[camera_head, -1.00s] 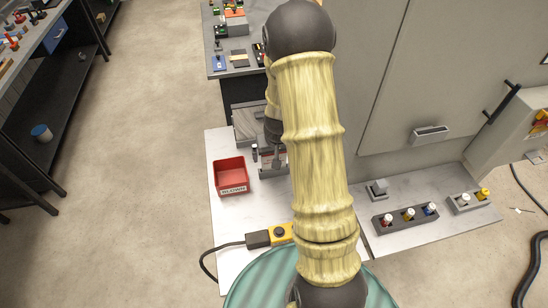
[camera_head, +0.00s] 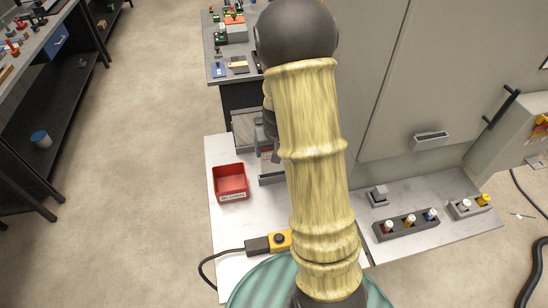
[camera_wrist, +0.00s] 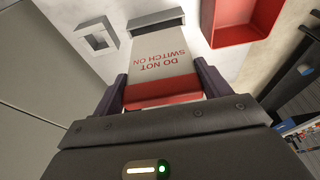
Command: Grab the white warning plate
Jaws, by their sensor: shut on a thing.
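The white warning plate (camera_wrist: 163,62) fills the upper middle of the wrist view. It has red "DO NOT SWITCH ON" lettering, upside down there, and a red band at its near end. My gripper (camera_wrist: 162,78) is shut on this plate, with one dark finger at each side edge. The plate's far end meets a grey holder with a dark slot (camera_wrist: 156,20); whether it still sits in the slot cannot be told. In the head view my arm hides most of my gripper and the plate.
A red bin (camera_head: 231,182) stands beside the holder on the white bench. A yellow button box (camera_head: 280,241) with a black cable lies nearer. A grey block with several knobs (camera_head: 408,225) and a small grey block (camera_head: 379,195) are to the right, below a grey cabinet (camera_head: 400,80).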

